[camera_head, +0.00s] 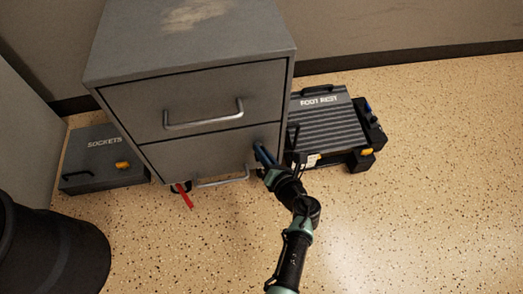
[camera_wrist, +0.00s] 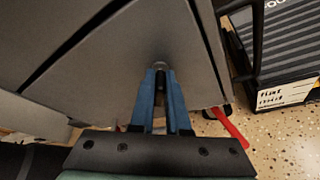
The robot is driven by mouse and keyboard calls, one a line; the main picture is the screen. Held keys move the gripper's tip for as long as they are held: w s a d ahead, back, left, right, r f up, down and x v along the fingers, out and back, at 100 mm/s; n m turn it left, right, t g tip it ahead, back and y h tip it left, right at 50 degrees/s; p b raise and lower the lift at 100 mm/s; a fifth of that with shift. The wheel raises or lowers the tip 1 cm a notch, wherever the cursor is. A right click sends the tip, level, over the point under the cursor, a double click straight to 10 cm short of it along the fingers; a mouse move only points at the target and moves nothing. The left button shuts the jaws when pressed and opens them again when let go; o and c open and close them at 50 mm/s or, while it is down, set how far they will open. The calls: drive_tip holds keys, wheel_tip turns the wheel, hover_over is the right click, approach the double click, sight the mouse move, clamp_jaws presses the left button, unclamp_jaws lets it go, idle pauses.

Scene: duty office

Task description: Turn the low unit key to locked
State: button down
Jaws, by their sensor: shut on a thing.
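The low unit (camera_head: 190,90) is a grey two-drawer cabinet with metal bar handles. Its lower drawer front (camera_wrist: 120,50) fills much of the wrist view. My gripper (camera_head: 259,153) is at the right side of the lower drawer front, to the right of the lower handle (camera_head: 222,181). In the wrist view my gripper's blue fingers (camera_wrist: 160,78) are shut on a small dark round piece, the key (camera_wrist: 159,66), at the drawer front. Most of the key is hidden between the fingertips, so its turn angle cannot be told.
A dark foot rest (camera_head: 325,125) lies right of the cabinet. A grey sockets box (camera_head: 90,165) with an orange piece lies to the left. A red strip (camera_head: 185,196) shows under the cabinet. A black bin (camera_head: 50,250) stands front left. The speckled floor at front right is clear.

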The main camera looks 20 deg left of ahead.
drive_tip(key=m+y+b, duration=0.1)
drive_tip(key=m, duration=0.1)
drive_tip(key=m+y+b, duration=0.1)
drive_tip(key=m, duration=0.1)
drive_tip(key=shift+w+d+f, duration=0.1)
drive_tip(key=shift+d+f, duration=0.1)
drive_tip(key=shift+f, duration=0.2)
drive_tip(key=m+y+b, duration=0.2)
drive_tip(key=m+b, duration=0.1)
drive_tip(key=m, duration=0.1)
drive_tip(key=shift+f, duration=0.15)
drive_tip(key=shift+m+b, duration=0.35)
drive_tip(key=shift+m, duration=0.05)
drive_tip(key=c, duration=0.9)
unclamp_jaws()
drive_tip(key=p+v, duration=0.4)
drive_tip(key=v, duration=0.9)
drive_tip(key=shift+f+p, duration=0.15)
drive_tip(key=shift+p, duration=0.25)
drive_tip(key=shift+a, duration=0.1)
